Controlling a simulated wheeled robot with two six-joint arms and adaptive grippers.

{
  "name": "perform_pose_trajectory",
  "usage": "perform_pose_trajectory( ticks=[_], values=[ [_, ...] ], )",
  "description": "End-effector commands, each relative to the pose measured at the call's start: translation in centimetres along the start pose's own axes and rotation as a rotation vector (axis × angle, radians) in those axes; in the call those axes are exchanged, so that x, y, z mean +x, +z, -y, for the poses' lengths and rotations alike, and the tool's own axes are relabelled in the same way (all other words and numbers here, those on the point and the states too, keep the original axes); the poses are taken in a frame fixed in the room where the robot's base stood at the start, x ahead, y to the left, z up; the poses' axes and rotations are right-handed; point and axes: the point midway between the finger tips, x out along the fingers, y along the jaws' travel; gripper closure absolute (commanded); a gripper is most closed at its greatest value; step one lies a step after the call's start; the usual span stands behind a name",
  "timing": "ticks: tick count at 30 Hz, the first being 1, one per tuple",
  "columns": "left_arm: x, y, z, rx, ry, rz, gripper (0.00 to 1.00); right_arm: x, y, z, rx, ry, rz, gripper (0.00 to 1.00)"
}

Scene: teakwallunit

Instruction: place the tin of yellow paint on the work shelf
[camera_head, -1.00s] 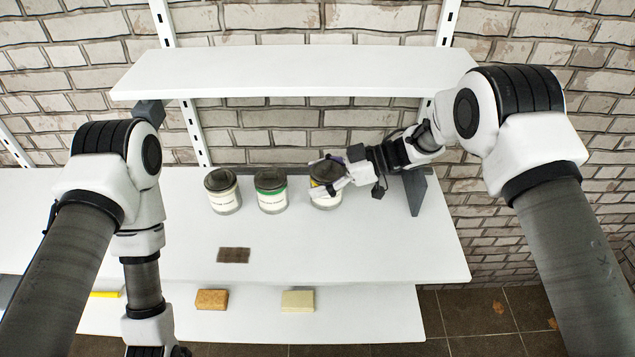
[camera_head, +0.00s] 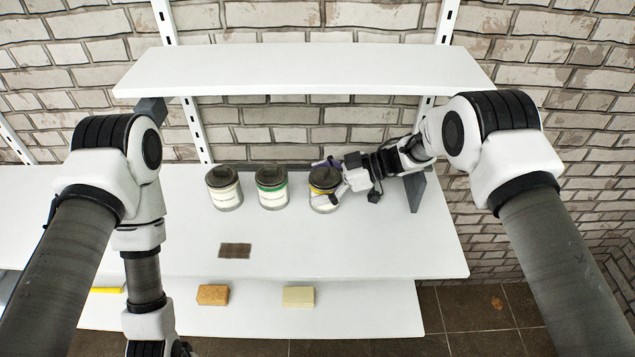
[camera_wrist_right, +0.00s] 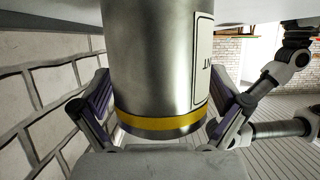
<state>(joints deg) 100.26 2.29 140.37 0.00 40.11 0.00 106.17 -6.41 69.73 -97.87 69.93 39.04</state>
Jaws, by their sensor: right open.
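The tin with the yellow band (camera_head: 324,188) stands upright on the middle white shelf (camera_head: 330,250), rightmost of three tins. My right gripper (camera_head: 328,180) is at this tin, coming in from the right. In the right wrist view the tin (camera_wrist_right: 150,60) stands between the two open fingers (camera_wrist_right: 162,115), its yellow band close to the palm. One finger is on each side; I cannot tell whether either touches. Only a dark bit of my left gripper (camera_head: 165,349) shows at the bottom edge, low at the left, away from the tins.
A plain tin (camera_head: 224,187) and a green-banded tin (camera_head: 272,187) stand to the left. A brown patch (camera_head: 235,250) lies in front of them. The upper shelf (camera_head: 300,70) hangs above. The lower shelf (camera_head: 360,310) carries an orange-brown block (camera_head: 212,295) and a cream block (camera_head: 298,297).

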Motion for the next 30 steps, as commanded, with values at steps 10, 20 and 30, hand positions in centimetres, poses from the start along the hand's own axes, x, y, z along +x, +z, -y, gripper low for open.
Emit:
perform_pose_trajectory(
  ticks=[10,20,30],
  values=[
    [0.6,0.0,0.0,0.0,0.0,0.0,0.0,-3.7,-0.1,-0.1,0.0,0.004,-0.001,0.01],
    [1.1,0.0,0.0,0.0,0.0,0.0,0.0,-7.7,-0.3,0.0,0.0,0.0,0.0,0.01],
    [1.0,0.0,0.0,0.0,0.0,0.0,0.0,-7.6,-0.3,0.0,0.001,0.0,0.0,0.01]
  ],
)
